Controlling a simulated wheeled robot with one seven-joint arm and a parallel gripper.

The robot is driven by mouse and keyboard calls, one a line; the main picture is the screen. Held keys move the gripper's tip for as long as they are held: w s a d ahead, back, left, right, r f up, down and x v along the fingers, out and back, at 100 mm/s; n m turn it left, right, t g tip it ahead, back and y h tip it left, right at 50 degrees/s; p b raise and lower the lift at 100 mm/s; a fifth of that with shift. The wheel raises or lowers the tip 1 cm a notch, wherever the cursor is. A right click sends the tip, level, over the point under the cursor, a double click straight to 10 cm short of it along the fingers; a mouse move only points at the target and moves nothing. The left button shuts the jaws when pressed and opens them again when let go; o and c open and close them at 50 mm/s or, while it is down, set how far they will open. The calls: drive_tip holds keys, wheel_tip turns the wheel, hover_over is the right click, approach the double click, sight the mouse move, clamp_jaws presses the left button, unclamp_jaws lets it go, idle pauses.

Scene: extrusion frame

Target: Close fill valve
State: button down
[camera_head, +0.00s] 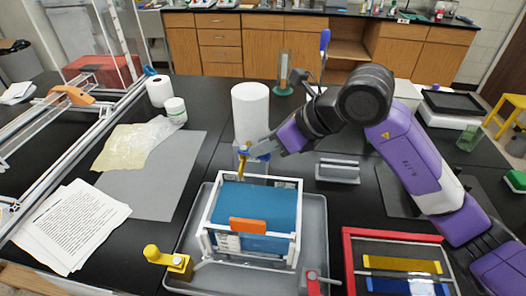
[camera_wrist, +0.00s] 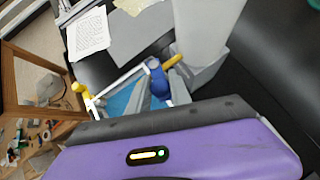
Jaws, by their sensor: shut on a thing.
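A small blue valve with a yellow lever, apparently the fill valve (camera_head: 243,158), is at the back edge of the white-framed box, in front of the white cylinder (camera_head: 250,108). In the wrist view the valve's blue body (camera_wrist: 158,84) and yellow lever (camera_wrist: 172,62) show beside my grey fingers. My gripper (camera_head: 257,152) comes in from the right and is shut at the valve, apparently on its lever. The exact contact is too small to see. The white-framed box (camera_head: 207,215) has a blue top and an orange tab and stands in a grey tray (camera_head: 318,225).
A yellow-knobbed fitting (camera_head: 178,264) is at the tray's left front and a red fitting (camera_head: 313,280) at its right front. A red-rimmed rack (camera_head: 348,262) stands right of the tray. Papers (camera_head: 70,225) and a grey mat (camera_head: 160,190) lie left. A grey holder (camera_head: 338,170) stands right.

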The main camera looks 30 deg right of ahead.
drive_tip(key=n+b, duration=0.1)
drive_tip(key=w+n+g+y+b, duration=0.1)
drive_tip(key=b, duration=0.1)
drive_tip(key=shift+d+f, duration=0.3)
drive_tip(key=shift+d, duration=0.05)
drive_tip(key=shift+r+n+g+y, duration=0.3)
drive_tip(key=shift+n, duration=0.2)
drive_tip(key=c, duration=1.2)
unclamp_jaws()
drive_tip(key=shift+b+v, duration=1)
drive_tip(key=shift+v, duration=2.95)
drive_tip(key=shift+d, duration=0.1)
